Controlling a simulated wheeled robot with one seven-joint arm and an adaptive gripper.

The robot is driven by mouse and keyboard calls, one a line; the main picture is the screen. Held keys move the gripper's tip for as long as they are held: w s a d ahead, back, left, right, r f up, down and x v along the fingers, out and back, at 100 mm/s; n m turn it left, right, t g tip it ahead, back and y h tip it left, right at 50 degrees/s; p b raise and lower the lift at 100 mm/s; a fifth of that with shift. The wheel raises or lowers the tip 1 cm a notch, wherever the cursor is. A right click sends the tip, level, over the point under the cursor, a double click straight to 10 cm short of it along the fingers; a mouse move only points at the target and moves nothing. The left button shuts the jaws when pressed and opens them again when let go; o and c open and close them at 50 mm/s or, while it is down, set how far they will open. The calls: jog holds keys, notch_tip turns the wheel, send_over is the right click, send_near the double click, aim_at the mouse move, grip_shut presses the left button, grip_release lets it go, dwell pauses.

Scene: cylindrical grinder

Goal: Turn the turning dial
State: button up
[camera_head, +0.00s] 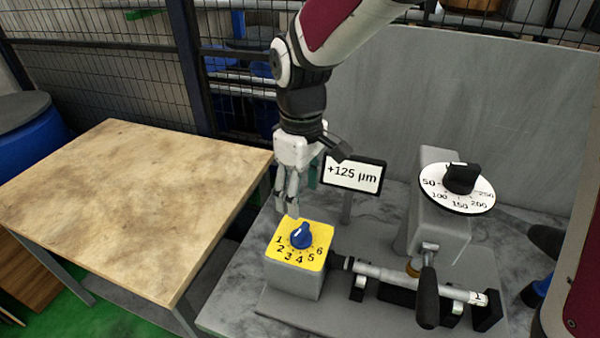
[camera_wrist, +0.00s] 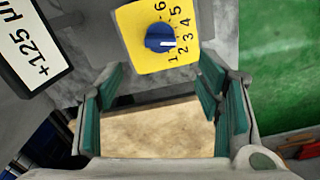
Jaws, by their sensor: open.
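A blue dial knob (camera_head: 301,235) with a white mark sits on a yellow plate (camera_head: 322,232) numbered 1 to 6, on top of a grey box (camera_head: 292,280). In the wrist view the blue knob (camera_wrist: 159,37) is beyond the fingertips, near the top centre; its white mark faces the numbers, but I cannot tell the exact one. My gripper (camera_head: 289,205) points down, open and empty, just above and behind the plate. In the wrist view my gripper (camera_wrist: 160,100) has its green pads wide apart, with no contact on the knob. A black knob (camera_head: 461,178) stands on a white scale disc (camera_head: 470,204) at the right.
A sign reading +125 µm (camera_head: 354,174) stands close to the right of my gripper. A grinder spindle (camera_head: 400,280) with a black handle (camera_head: 427,297) lies right of the box. A bare wooden table (camera_head: 130,200) is at the left.

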aim_at(301, 228)
notch_tip(301, 228, down, 12)
jog(key=shift+r, duration=0.1)
jog(key=shift+c, duration=0.6)
jog(key=c, duration=1)
